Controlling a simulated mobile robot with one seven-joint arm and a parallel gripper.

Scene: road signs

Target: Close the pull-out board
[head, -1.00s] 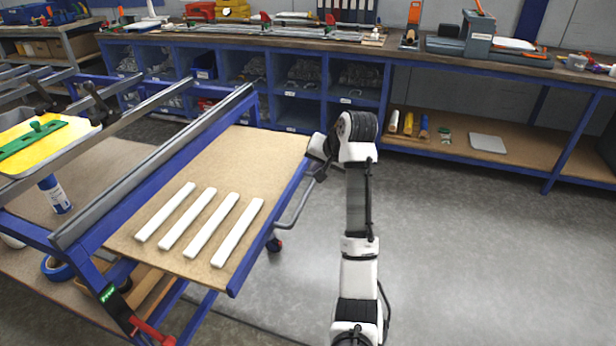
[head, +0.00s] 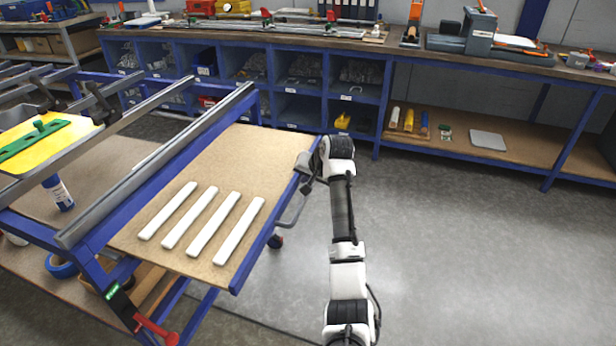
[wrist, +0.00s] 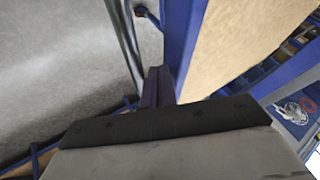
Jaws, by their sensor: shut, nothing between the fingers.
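The pull-out board (head: 222,172) is a tan wooden panel with a blue edge. It sticks out to the right of the grey rail on the blue cart, in the head view. Several white bars (head: 200,220) lie on its near half. A bent grey handle (head: 292,212) hangs outside its right edge. My gripper (head: 303,168) is at the board's right edge near the far corner. In the wrist view my shut, dark fingertips (wrist: 157,85) are right beside the blue edge (wrist: 181,45); I cannot tell whether they touch. The board's tan top (wrist: 235,45) shows to their right.
The blue cart's grey rail (head: 160,160) runs along the board's left side. A blue shelf bench (head: 300,75) stands behind. The grey floor (head: 470,250) at the right is clear.

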